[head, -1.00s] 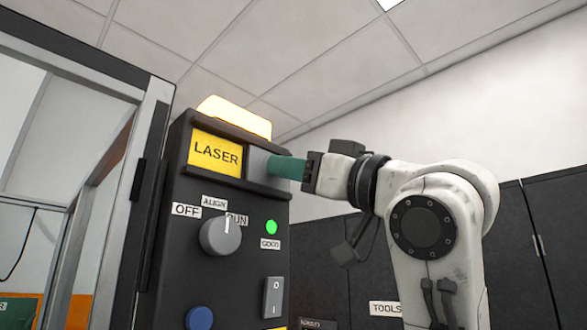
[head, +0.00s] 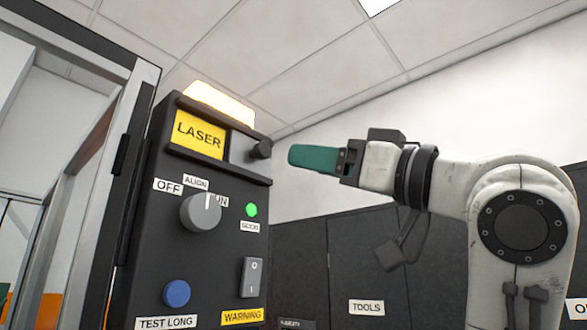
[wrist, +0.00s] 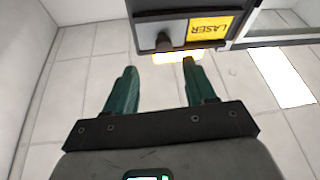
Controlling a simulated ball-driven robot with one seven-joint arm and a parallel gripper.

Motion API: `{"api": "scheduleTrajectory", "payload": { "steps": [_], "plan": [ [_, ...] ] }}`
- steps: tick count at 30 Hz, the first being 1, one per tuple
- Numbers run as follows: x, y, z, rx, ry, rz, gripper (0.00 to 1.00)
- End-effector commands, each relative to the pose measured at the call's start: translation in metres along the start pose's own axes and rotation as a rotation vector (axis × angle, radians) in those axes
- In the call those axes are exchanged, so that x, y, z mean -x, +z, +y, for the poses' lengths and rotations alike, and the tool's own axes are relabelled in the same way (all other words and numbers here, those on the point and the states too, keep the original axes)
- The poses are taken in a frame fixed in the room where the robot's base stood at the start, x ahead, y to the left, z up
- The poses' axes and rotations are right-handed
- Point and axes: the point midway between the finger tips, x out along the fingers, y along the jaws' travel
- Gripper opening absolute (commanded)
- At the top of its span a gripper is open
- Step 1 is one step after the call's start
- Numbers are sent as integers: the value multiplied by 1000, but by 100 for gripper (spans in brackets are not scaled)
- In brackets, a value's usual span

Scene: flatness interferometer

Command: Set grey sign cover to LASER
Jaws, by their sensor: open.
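The grey sign cover (head: 238,149) sits at the right end of its slot on the black panel. A dark knob (head: 261,149) sticks out from its right side. The yellow LASER sign (head: 199,134) is fully uncovered to its left. My gripper (head: 292,157), with green fingers, is to the right of the knob and apart from it. In the wrist view, the two fingers of my gripper (wrist: 159,67) are spread with nothing between them. The knob (wrist: 164,42) shows just beyond their tips.
A lit lamp (head: 220,103) is on top of the panel. Below the sign are a grey dial (head: 201,212), a green light (head: 251,210), a rocker switch (head: 251,278) and a blue button (head: 176,293). A metal frame stands at left.

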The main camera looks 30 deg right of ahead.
Motion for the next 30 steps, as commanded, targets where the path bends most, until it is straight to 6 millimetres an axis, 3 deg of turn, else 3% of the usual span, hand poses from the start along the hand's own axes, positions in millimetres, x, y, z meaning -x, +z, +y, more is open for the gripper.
{"api": "scheduleTrajectory", "payload": {
  "steps": [3, 8, 26, 30],
  "plan": [
    [17, 1, 0, 2, 1, 2, 55],
    [26, 0, 0, 1, 0, 2, 55],
    [27, 0, 1, 0, 0, 0, 55],
    [24, 22, 10, -30, 18, -28, 55]
  ]
}}
